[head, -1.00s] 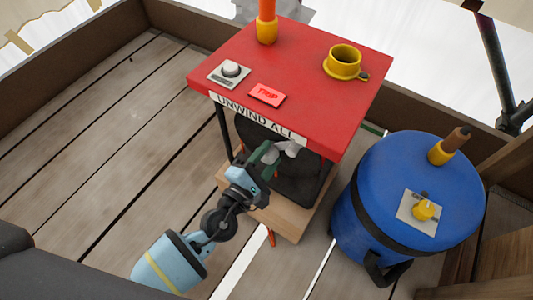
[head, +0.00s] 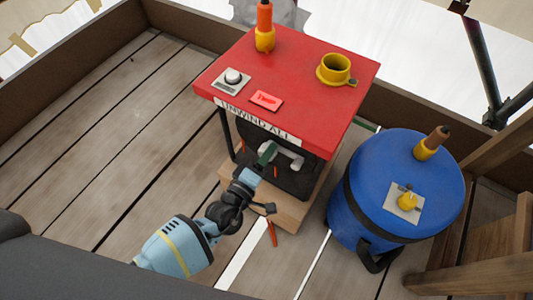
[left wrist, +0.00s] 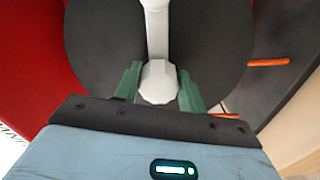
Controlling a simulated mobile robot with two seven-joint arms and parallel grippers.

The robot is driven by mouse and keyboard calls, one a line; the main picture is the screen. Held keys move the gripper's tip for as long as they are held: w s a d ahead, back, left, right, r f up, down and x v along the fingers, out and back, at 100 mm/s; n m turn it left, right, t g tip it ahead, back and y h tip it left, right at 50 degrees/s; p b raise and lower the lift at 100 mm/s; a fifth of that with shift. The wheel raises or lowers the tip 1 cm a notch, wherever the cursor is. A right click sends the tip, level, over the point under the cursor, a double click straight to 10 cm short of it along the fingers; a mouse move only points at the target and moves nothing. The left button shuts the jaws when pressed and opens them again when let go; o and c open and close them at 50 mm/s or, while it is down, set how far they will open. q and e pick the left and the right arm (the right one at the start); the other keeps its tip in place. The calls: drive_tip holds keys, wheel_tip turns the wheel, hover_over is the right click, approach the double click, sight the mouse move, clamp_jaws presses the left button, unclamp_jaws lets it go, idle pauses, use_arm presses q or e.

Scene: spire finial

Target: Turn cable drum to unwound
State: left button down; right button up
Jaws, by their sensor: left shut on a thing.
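The cable drum is a black disc (left wrist: 210,50) under the red top (head: 310,75) marked "UNWIND ALL". In the head view most of the drum is hidden beneath that top. A white crank (left wrist: 156,35) crosses the disc and ends in a white knob (left wrist: 158,82); the crank also shows in the head view (head: 293,160). My left gripper (head: 266,156) has its green fingers on both sides of the knob, shut on it; the fingers also show in the left wrist view (left wrist: 158,86). My right gripper is not in view.
A blue barrel (head: 385,195) with a yellow knob (head: 408,201) stands right of the red unit. A wooden base (head: 285,213) lies below the drum. Orange sticks (left wrist: 268,62) show near it. Plank floor (head: 110,150) to the left is clear.

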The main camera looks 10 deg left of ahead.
use_arm(q)
drive_tip(key=shift+f+m, duration=0.1)
drive_tip(key=shift+m, duration=0.2)
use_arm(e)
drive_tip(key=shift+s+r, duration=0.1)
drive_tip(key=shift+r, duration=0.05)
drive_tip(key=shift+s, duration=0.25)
use_arm(q)
drive_tip(key=c, duration=0.8)
unclamp_jaws()
drive_tip(key=shift+c, duration=0.2)
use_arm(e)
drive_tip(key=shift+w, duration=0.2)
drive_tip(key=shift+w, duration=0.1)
use_arm(q)
drive_tip(key=p+v, duration=0.2)
drive_tip(key=v, duration=0.6)
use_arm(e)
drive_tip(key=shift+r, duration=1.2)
